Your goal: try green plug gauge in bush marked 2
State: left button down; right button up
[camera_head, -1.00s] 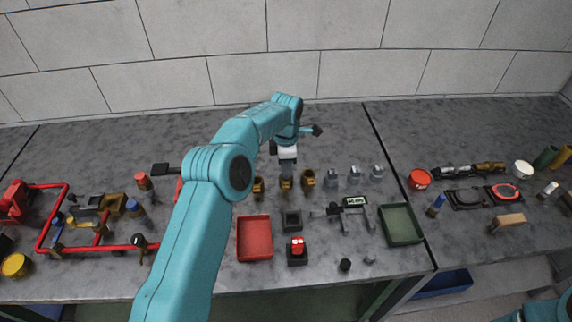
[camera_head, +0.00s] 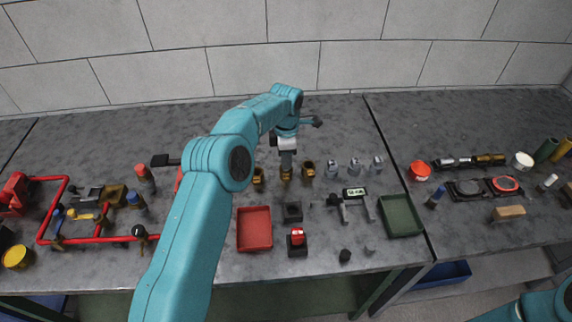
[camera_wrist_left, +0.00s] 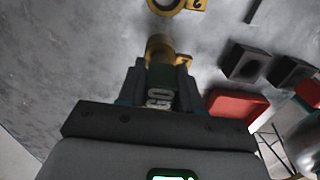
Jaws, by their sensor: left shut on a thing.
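My left gripper (camera_head: 286,160) is above the middle of the three brass bushes (camera_head: 286,174). In the left wrist view its fingers (camera_wrist_left: 160,88) are shut on the green plug gauge (camera_wrist_left: 160,80), which bears the letters GO. The gauge points at the brass bush (camera_wrist_left: 160,46) just beyond the fingertips. Its tip is hidden, so I cannot tell whether it is in the bore. A small yellow tag beside this bush is too blurred to read surely. Another bush (camera_wrist_left: 164,7) with a tag shows at the top edge. My right gripper is out of view.
Other brass bushes stand left (camera_head: 259,176) and right (camera_head: 308,170) of the gripper. Several grey metal pieces (camera_head: 355,167) are farther right. A red tray (camera_head: 254,246), a black block (camera_head: 292,212), a grey stand (camera_head: 360,212) and a green tray (camera_head: 401,231) lie in front. The bench behind is mostly clear.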

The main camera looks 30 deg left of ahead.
pick_arm(q)
jog(key=shift+r, duration=0.15)
jog(key=shift+r+p, duration=1.25)
jog(key=shift+r, duration=0.5)
